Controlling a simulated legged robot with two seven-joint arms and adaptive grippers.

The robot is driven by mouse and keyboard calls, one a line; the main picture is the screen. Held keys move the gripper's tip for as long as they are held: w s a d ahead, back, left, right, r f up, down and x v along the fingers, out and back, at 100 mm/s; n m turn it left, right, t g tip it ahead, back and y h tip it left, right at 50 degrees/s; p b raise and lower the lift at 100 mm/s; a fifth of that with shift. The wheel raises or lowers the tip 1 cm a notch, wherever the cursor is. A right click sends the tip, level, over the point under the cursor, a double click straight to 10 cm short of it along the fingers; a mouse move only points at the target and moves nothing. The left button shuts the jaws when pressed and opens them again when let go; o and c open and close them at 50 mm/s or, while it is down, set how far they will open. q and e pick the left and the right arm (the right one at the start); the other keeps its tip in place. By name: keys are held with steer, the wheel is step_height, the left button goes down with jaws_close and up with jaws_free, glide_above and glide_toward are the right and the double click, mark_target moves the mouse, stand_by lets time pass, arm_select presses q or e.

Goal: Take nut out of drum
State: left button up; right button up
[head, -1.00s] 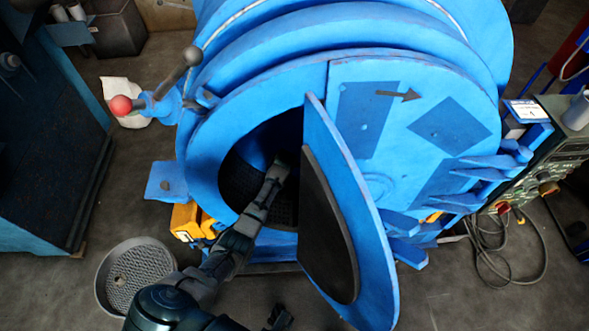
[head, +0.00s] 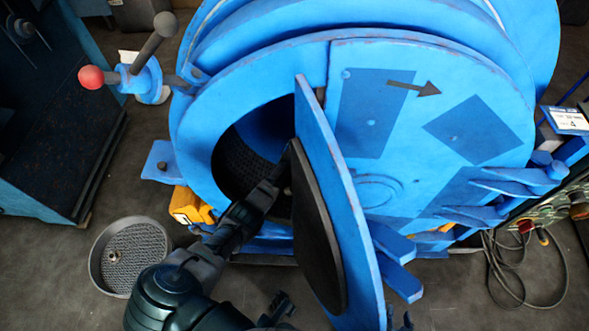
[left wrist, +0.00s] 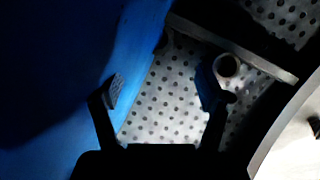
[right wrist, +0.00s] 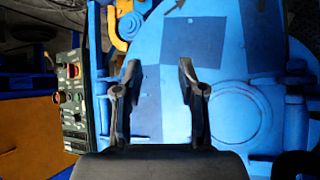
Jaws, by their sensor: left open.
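The blue drum (head: 250,110) stands open, with a dark perforated floor inside. My left arm reaches through its opening, and its gripper is mostly hidden in the head view. In the left wrist view, my left gripper (left wrist: 160,88) is open above perforated metal. A small ring-shaped nut (left wrist: 227,66) sits beside the right fingertip, not between the fingers. Whether they touch is unclear. My right gripper (head: 280,306) is outside, low in the head view. The right wrist view shows its fingers (right wrist: 159,76) open and empty before the drum face.
The blue drum door (head: 335,170) stands swung out just right of my left arm. A round perforated tray (head: 145,262) lies on the floor at left, with a small piece in it. A red-knobbed lever (head: 91,77) sticks out at left. A control panel (head: 555,210) and cables are at right.

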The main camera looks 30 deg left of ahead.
arm_select(q)
steer(key=x, duration=0.2)
steer(key=b+x, duration=0.1)
steer(key=shift+a+f, duration=0.3)
steer(key=shift+a, duration=0.15)
steer(key=shift+a+f+b, duration=0.35)
steer(key=shift+b, duration=0.05)
steer(key=f+b, duration=0.2)
steer(key=f, duration=0.1)
steer(key=shift+w+d, duration=0.2)
steer(key=shift+w, duration=0.05)
steer(key=shift+w+a+f+b, duration=0.2)
steer(key=shift+a+f+b, duration=0.3)
steer(key=shift+b, duration=0.2)
steer(key=shift+a+f, duration=0.15)
steer(key=shift+a, duration=0.1)
steer(key=shift+d+r, duration=0.2)
steer(key=shift+d, duration=0.2)
steer(key=c, duration=1.4)
arm_select(e)
steer(key=w+a+r+t+y, duration=0.1)
steer(key=w+a+r+t, duration=0.1)
steer(key=r+t, duration=0.3)
steer(key=w+a+r+t+y, duration=0.2)
steer(key=w+r+t, duration=0.1)
steer(key=r+t, duration=0.3)
steer(key=shift+w+r, duration=0.25)
steer(key=shift+r, duration=0.6)
